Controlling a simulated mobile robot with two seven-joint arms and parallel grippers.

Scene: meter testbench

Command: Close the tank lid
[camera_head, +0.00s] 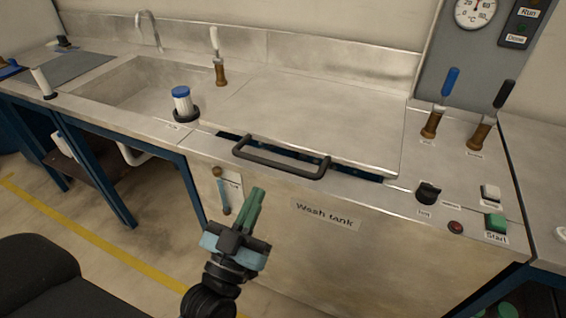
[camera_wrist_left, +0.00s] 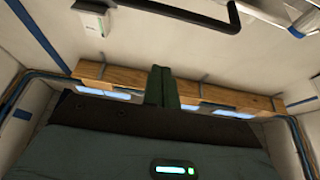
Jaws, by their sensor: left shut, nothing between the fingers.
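The tank lid (camera_head: 315,115) is a flat steel panel over the wash tank (camera_head: 335,245). A dark gap shows along its front edge; I cannot tell how far the lid is raised. Its black bar handle (camera_head: 280,157) sticks out at the front. My left gripper (camera_head: 257,191) is shut and empty, pointing up, in front of the tank and lower in the picture than the handle, apart from it. In the left wrist view its fingers (camera_wrist_left: 161,86) are together, and a dark bar (camera_wrist_left: 165,10), which looks like the handle, crosses the top. My right gripper is not in view.
A sink (camera_head: 130,85) with a tap lies left of the lid, and a blue-topped white filter (camera_head: 182,103) stands near the lid's left corner. To the right are levers (camera_head: 440,105), a black knob (camera_head: 428,193) and a green Start button (camera_head: 496,222). Open floor lies front left.

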